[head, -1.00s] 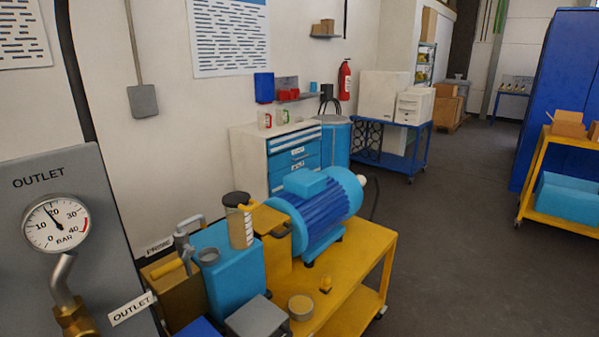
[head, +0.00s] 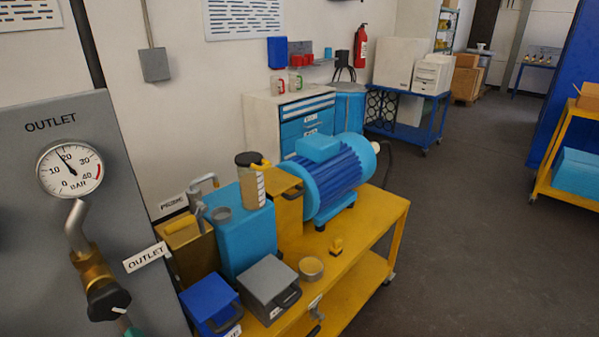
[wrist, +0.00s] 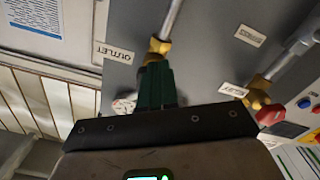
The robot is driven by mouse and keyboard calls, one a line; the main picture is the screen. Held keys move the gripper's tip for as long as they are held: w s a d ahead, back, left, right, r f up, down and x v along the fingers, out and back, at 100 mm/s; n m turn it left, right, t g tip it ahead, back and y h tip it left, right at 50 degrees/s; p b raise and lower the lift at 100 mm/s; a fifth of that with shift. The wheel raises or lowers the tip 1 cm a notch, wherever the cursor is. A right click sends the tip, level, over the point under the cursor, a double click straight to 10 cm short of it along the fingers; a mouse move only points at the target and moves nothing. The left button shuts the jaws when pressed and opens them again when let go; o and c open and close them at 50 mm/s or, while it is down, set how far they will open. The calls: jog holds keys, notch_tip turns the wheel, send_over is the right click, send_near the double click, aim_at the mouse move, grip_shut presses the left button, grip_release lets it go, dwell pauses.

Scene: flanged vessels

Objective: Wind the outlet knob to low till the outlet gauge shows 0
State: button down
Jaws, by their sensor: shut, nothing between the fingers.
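The outlet gauge (head: 70,168) is a round white dial on the grey panel at left in the head view. Its needle points up and left, between 10 and 20 and nearer 20. The outlet knob (head: 107,300) is black and sits below a brass fitting (head: 92,268), near the bottom edge. My gripper (wrist: 156,72) shows in the wrist view with its dark green fingers shut and nothing between them. The fingertips overlap the outlet's brass fitting (wrist: 159,46) in that view. The fingers hide the knob there, and I cannot tell whether they touch it.
The OUTLET label (head: 147,257) sticks out beside the fitting. A yellow cart (head: 372,240) to the right carries a blue motor (head: 330,180) and several containers. In the wrist view a red knob (wrist: 270,115) is at right. The floor (head: 460,240) at right is clear.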

jog(key=shift+b+x, duration=0.35)
jog(key=shift+x, duration=0.85)
jog(key=shift+w+d+r, duration=0.1)
jog(key=shift+w+r, duration=0.05)
jog(key=shift+r, duration=0.15)
